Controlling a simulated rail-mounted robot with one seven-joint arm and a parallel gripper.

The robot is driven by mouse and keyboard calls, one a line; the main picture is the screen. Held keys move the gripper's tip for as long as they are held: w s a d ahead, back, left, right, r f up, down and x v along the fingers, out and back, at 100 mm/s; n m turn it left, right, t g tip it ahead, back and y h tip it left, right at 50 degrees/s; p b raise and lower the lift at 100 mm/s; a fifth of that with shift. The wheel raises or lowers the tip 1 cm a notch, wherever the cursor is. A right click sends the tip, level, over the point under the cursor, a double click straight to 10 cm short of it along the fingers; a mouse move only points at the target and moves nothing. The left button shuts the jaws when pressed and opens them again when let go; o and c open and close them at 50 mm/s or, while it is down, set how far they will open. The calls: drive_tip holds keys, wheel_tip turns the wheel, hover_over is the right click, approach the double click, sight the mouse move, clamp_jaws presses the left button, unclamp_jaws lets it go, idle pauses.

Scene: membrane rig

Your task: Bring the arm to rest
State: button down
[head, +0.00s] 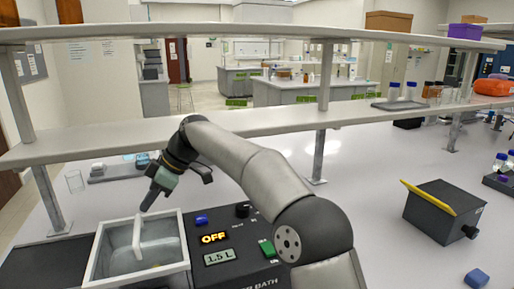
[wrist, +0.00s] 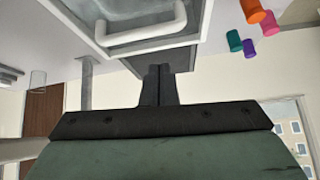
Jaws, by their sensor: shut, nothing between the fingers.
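My gripper (head: 146,206) is shut and empty, pointing down just above the back of the water bath (head: 186,244) in the head view. Its closed fingers also show in the wrist view (wrist: 158,72). The bath has a pale-rimmed tub with a lid and a white handle (head: 137,236); the handle also shows at the top of the wrist view (wrist: 142,32). The fingers look apart from the handle. The bath's black panel reads OFF and 1.5 L. My arm reaches over the panel from the lower right.
A two-level shelf (head: 250,123) runs across behind the bath, close to my arm. A glass beaker (head: 74,181) stands at the left. A black box with a yellow edge (head: 440,212) and a blue object (head: 476,278) are at the right. The bench between is clear.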

drive_tip(key=s+d+f+m+t+h, duration=0.1)
drive_tip(key=s+d+f+m+h, duration=0.2)
drive_tip(key=d, duration=0.7)
drive_tip(key=s+d+f+m+t+h, duration=0.1)
drive_tip(key=s+d+f+m, duration=0.15)
drive_tip(key=d+m, duration=0.55)
drive_tip(key=s+d+f+m+t+h, duration=0.1)
drive_tip(key=s+d+f+m+t, duration=0.15)
drive_tip(key=d, duration=0.95)
drive_tip(key=s+d+f+m+h, duration=0.1)
drive_tip(key=s+d+f+m, duration=0.3)
drive_tip(key=s+d, duration=0.3)
drive_tip(key=s+d+f+m+h, duration=0.1)
drive_tip(key=s+d+f+m, duration=0.3)
drive_tip(key=s+d, duration=0.4)
drive_tip(key=shift+s+f+g, duration=0.45)
drive_tip(key=shift+s, duration=0.55)
